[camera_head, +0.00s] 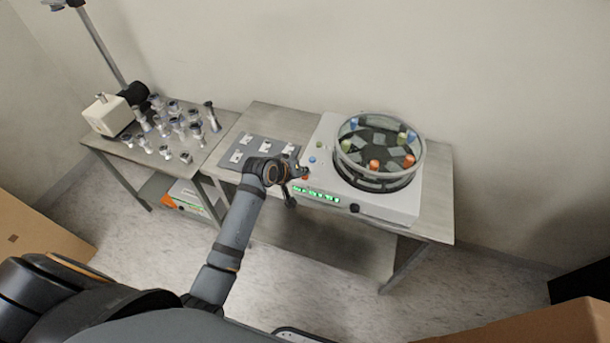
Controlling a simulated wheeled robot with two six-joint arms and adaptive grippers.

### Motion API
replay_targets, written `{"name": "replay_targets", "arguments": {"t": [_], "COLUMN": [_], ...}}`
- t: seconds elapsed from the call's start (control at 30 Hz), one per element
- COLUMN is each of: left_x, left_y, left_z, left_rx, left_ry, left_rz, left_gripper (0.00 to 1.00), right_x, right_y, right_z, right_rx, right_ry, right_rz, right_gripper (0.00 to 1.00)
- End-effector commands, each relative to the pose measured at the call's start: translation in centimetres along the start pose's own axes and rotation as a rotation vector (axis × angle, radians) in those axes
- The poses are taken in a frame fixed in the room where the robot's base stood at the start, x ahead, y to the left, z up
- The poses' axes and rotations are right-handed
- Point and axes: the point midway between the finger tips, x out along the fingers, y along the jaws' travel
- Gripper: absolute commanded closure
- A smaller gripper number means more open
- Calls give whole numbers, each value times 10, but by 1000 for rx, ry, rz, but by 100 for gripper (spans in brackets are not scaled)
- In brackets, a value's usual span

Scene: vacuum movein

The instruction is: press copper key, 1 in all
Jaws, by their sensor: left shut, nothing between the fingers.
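A white machine (385,208) stands on the right table, with small round keys on its left side. The copper key (305,178) is the orange-brown one nearest the front, just above the lit green display (316,194). A blue key (312,160) and a green key (319,145) sit behind it. My right gripper is not in view.
A clear-lidded round chamber (378,150) with coloured pieces tops the machine. A dark mat (262,150) with several small white pieces lies to its left. The left table (150,158) holds several glass and metal parts and a white pump (105,114). Cardboard boxes stand at the lower corners.

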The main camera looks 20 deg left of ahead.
Motion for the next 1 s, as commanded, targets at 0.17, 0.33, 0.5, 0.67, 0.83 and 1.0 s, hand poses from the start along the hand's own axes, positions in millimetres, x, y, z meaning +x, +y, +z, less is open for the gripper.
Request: {"name": "replay_targets", "arguments": {"t": [0.17, 0.33, 0.5, 0.67, 0.83, 1.0], "left_x": [2, 3, 5, 5, 4, -1], "left_y": [-1, -2, -4, -4, -3, 0], "left_z": [2, 3, 4, 4, 4, 0], "left_rx": [0, 0, -1, -1, -1, -1], "left_ry": [-1, -2, -2, -3, -3, -3], "left_rz": [0, 0, -1, -1, -1, -1], "left_gripper": [100, 100, 100, 100, 100, 100], "right_x": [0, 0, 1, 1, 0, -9], "right_y": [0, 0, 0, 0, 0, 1], "right_z": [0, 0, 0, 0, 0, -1], "right_rx": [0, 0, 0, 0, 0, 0], "right_ry": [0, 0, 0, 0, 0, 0], "right_rz": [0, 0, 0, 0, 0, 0], "right_gripper": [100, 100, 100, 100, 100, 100]}}
